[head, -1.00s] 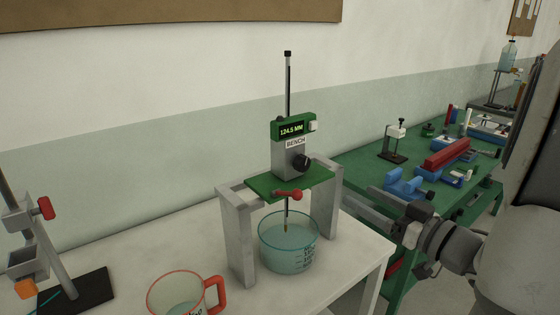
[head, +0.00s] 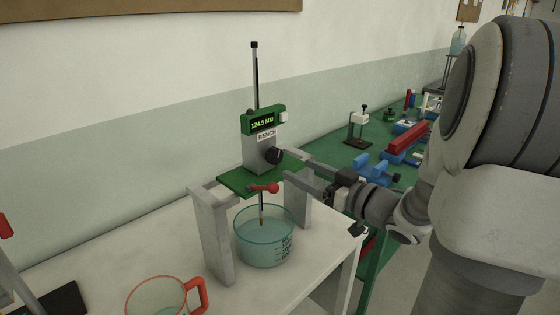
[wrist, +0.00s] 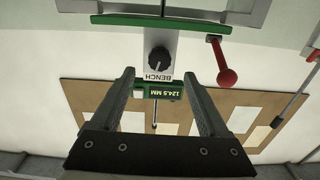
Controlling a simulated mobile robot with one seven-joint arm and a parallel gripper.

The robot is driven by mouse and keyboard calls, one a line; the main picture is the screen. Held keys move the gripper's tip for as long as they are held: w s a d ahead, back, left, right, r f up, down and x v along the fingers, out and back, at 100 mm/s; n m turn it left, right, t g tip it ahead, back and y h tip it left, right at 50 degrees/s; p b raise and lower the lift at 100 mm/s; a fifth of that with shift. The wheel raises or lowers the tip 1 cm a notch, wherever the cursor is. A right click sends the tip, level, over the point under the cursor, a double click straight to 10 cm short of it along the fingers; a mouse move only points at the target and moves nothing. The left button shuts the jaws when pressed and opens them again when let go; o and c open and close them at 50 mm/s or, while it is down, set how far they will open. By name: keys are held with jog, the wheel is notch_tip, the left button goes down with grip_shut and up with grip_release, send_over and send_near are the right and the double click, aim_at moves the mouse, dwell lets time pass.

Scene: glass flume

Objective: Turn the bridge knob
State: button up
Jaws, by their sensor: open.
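The bridge gauge (head: 256,150) is a grey block labelled BENCH on a green plate (head: 236,182) across two grey legs. Its green display (head: 262,123) reads 124.5 MM. The black knob (head: 274,156) sits on its front face. In the wrist view the knob (wrist: 159,60) shows upside down, beyond and between the fingertips. My gripper (head: 284,162) is open, its fingers pointing at the knob from the right; in the wrist view my gripper (wrist: 160,80) has nothing between its fingers. I cannot tell whether a finger touches the knob in the head view.
A red-knobbed lever (head: 264,188) sticks out at the plate's front, close to the lower finger. A glass beaker (head: 265,238) stands under the bridge around the rod. A red-handled jug (head: 165,297) stands in front. A green table (head: 340,165) with several tools lies behind.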

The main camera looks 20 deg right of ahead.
aim_at(278, 158)
jog(key=x, duration=0.7)
jog(key=shift+w+a, duration=0.1)
jog(key=shift+w, duration=0.25)
grip_shut()
jog(key=shift+r, duration=0.1)
